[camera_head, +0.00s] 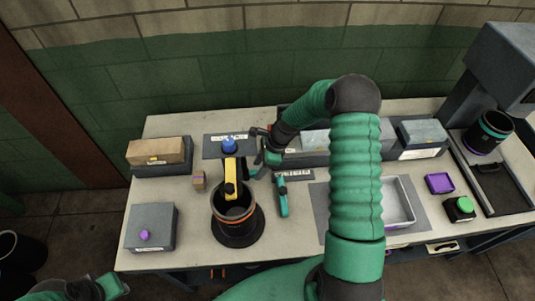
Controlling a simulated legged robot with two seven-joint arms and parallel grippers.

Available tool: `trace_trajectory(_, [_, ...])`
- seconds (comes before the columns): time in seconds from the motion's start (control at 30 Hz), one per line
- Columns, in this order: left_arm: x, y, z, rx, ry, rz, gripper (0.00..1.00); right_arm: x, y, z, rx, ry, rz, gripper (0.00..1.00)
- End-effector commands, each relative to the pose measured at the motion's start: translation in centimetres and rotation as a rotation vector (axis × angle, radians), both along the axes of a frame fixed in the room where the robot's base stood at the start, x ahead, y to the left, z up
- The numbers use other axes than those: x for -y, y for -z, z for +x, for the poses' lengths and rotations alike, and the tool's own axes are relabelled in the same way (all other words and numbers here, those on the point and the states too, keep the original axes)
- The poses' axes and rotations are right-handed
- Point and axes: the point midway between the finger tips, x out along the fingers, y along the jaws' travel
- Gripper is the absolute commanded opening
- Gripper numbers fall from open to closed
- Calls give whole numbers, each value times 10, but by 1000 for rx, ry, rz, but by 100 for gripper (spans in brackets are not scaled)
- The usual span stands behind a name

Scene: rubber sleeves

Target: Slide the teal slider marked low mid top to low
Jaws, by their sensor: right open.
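A dark panel (212,150) with a white label strip (228,136) lies at the back of the table, left of the middle. A blue knob (229,146) stands on it. The label is too small to read, and I cannot pick out a teal slider for sure. My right gripper (256,152) is open at the panel's right edge, to the right of the blue knob and apart from it. It hides part of that edge. A second label strip (294,175) lies just right of my gripper. My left gripper (112,286) is at the bottom left, off the table.
A dark pot (234,226) with a yellow tool (233,178) stands in front of the panel. A teal-handled tool (282,198) lies right of it. Grey boxes (152,228) stand left. A pale tray (400,200) and purple dish (439,183) are right. My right arm hides the middle right.

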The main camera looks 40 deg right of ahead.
Motion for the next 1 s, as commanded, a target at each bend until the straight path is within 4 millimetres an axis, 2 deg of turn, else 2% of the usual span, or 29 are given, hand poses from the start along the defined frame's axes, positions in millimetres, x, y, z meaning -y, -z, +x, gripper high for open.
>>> trace_trajectory(0.3, [0, 11, 0, 0, 0, 0, 27, 35, -85, -17, 4, 3, -4, 45])
trace_trajectory(0.5, [0, 13, 0, 0, 0, 0, 27, 48, -120, -24, -1, 2, 0, 45])
trace_trajectory(0.67, [0, 14, 0, 0, 0, 0, 27, 50, -128, -26, -3, 1, 2, 45])
trace_trajectory(1.0, [0, 13, 0, 0, 0, 0, 27, 50, -128, -26, -3, 1, 2, 45])
